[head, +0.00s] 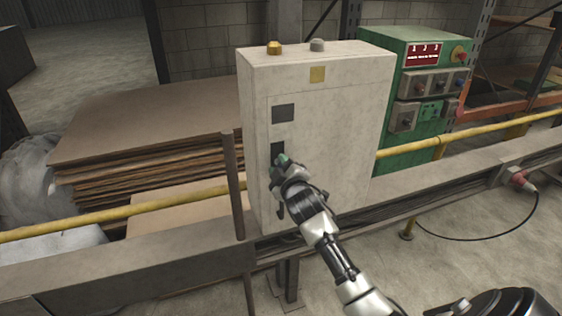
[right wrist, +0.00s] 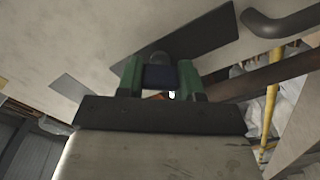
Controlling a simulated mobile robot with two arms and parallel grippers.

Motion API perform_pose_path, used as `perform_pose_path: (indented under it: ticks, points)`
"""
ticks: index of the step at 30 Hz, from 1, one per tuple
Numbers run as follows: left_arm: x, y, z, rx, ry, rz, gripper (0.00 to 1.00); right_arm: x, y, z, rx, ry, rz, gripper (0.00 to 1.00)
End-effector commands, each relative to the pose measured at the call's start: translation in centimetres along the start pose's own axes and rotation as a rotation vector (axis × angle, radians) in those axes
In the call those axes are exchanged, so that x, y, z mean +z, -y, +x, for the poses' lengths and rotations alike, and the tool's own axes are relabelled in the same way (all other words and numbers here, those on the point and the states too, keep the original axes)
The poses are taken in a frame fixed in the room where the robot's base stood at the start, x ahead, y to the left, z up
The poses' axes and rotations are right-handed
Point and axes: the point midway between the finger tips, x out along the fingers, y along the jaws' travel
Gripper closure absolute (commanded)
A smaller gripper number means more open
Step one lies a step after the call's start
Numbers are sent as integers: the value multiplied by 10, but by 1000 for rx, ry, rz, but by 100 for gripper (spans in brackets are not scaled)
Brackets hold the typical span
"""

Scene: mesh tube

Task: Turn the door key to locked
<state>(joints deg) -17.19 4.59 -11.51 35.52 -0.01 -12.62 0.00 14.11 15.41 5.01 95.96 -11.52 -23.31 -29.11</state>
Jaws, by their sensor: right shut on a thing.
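The light grey cabinet (head: 335,130) stands in the middle of the head view, its door facing me. My right gripper (head: 281,160) is at a dark plate on the left part of the door. In the right wrist view its two green fingers (right wrist: 159,78) are closed on a small dark piece (right wrist: 160,77), which I take to be the key. A round grey part shows just behind it, against the dark plate (right wrist: 200,45). In the head view my gripper hides the key, and I cannot tell which way it is turned. My left gripper is not in view.
A dark curved handle (right wrist: 285,22) sits on the door near the plate. A yellow rail (head: 165,202) and a grey beam run past the cabinet. A green control box (head: 430,95) stands to the right, stacked boards (head: 150,120) to the left.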

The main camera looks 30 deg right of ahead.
Motion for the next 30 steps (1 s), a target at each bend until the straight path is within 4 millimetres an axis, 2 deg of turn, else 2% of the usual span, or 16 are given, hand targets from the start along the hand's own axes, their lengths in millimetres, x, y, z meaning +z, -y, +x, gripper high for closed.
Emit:
perform_pose_path:
  ticks: [3,15,24,30]
  points:
    - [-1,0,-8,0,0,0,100,-1,-1,0,-2,1,-114,88]
    - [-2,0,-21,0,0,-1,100,0,1,0,-2,1,-453,88]
    - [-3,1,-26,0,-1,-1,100,1,2,0,-1,0,-604,88]
    - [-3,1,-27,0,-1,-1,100,1,3,0,-1,1,-646,88]
